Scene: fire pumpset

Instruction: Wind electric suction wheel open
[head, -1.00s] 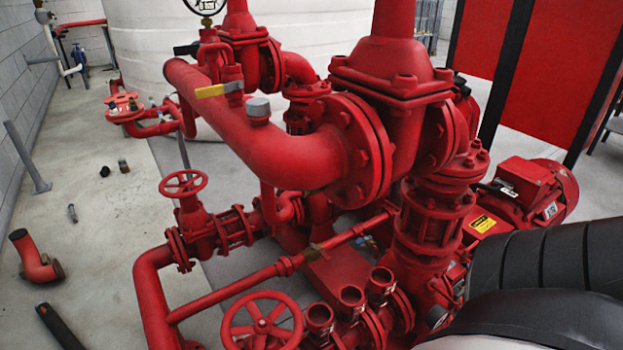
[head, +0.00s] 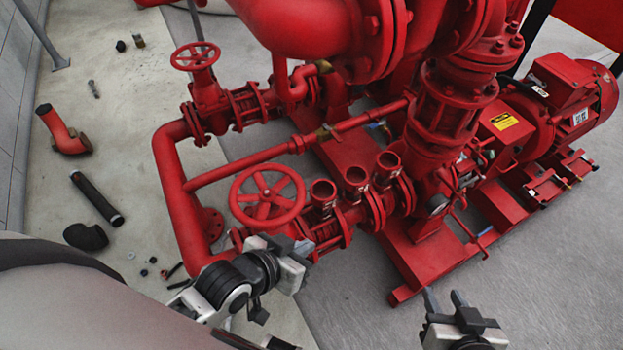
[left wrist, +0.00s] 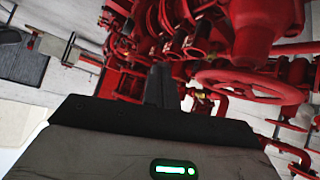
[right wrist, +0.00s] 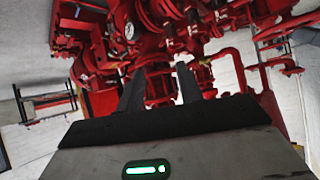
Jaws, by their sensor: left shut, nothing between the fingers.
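A large red handwheel (head: 267,197) stands at the front of the red pump pipework in the head view. A smaller red handwheel (head: 194,56) sits further back on the left valve. No label shows which one is the electric suction wheel. My left gripper (head: 302,250) is just below and right of the large wheel in the picture, apart from its rim as far as I can tell. Its fingers are together and empty in the left wrist view (left wrist: 161,85), with a red wheel (left wrist: 250,84) to their right. My right gripper (head: 446,298) is open and empty over the floor, right of the left one.
Three upright red couplings (head: 355,180) stand right of the large wheel. A thick red pipe (head: 172,185) bends down at its left. A red motor (head: 565,95) is at the right. Loose pipe pieces (head: 97,198) lie on the left floor. The front right floor is clear.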

